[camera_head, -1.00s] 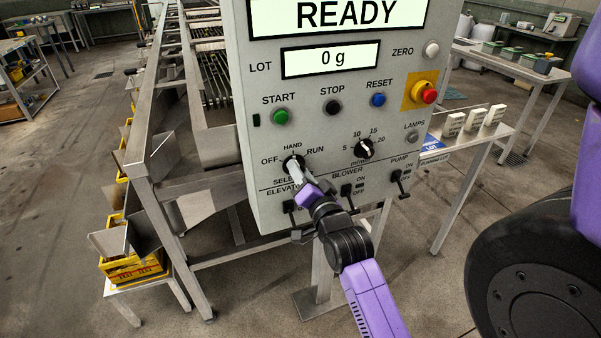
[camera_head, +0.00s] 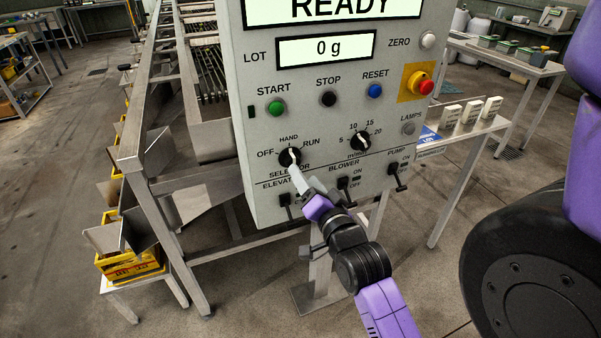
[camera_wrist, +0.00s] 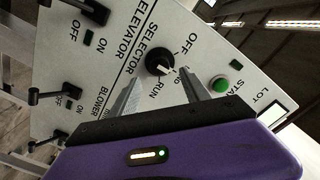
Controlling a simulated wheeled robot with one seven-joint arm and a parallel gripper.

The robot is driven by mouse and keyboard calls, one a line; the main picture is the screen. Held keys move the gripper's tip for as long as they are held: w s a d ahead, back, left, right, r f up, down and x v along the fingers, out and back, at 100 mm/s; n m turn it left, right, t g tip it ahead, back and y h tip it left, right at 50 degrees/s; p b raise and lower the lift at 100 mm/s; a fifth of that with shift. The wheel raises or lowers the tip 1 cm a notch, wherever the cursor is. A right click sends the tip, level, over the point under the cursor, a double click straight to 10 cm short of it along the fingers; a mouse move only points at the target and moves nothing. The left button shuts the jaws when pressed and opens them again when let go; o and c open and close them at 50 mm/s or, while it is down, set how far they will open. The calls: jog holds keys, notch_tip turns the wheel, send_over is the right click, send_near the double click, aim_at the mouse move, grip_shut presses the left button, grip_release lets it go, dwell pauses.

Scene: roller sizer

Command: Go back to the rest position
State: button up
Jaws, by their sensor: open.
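My gripper (camera_head: 298,178) is in front of the grey control panel (camera_head: 262,205), just below the selector knob (camera_head: 290,157). Its two fingers are apart and empty. In the wrist view my gripper (camera_wrist: 163,92) has the black selector knob (camera_wrist: 159,61) ahead of its fingertips, with nothing held between them. The knob's white mark appears to point toward HAND, whose label is partly hidden by a finger there. My purple forearm runs to the lower right in the head view.
The elevator switch (camera_head: 286,203), blower switch (camera_head: 346,187) and pump switch (camera_head: 397,175) stick out close to the gripper. The red emergency button (camera_head: 421,87) is at the panel's right. A side table (camera_head: 470,128) stands to the right.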

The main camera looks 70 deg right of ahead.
jog(key=shift+v, duration=0.85)
jog(key=s+a+f+n+t+y, duration=0.15)
jog(key=a+n+t+y, duration=0.3)
jog(key=a+n, duration=1.05)
jog(key=s+a+f+n+y, duration=0.2)
jog(key=s+a+y, duration=0.2)
jog(key=a, duration=0.4)
jog(key=s+a+f+n+g+y, duration=0.1)
jog(key=s+a+f+n+y, duration=0.1)
jog(key=s+a+y, duration=0.3)
jog(key=a, duration=0.4)
jog(key=shift+s+a+f, duration=0.2)
jog(key=shift+s+a, duration=0.1)
jog(key=shift+a, duration=0.05)
